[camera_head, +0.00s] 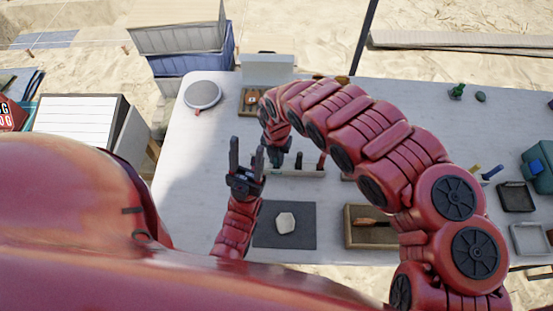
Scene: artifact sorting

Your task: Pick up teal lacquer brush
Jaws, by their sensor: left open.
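My left gripper (246,153) is open and empty, its two dark fingers pointing away over the table's left half. My right arm arches in from the right, and its gripper (277,157) hangs just right of the left one, partly hidden; its jaws are not clear. A pale rack (312,174) with several upright dark and reddish handles (299,160) stands just right of the grippers. I cannot make out which handle, if any, is the teal lacquer brush; part of the rack is hidden.
A dark mat (264,236) with a pale stone (285,222) lies in front. A wooden tray (370,240) holds a brown-handled brush. Small trays (516,197) and a teal box (541,165) are at right.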

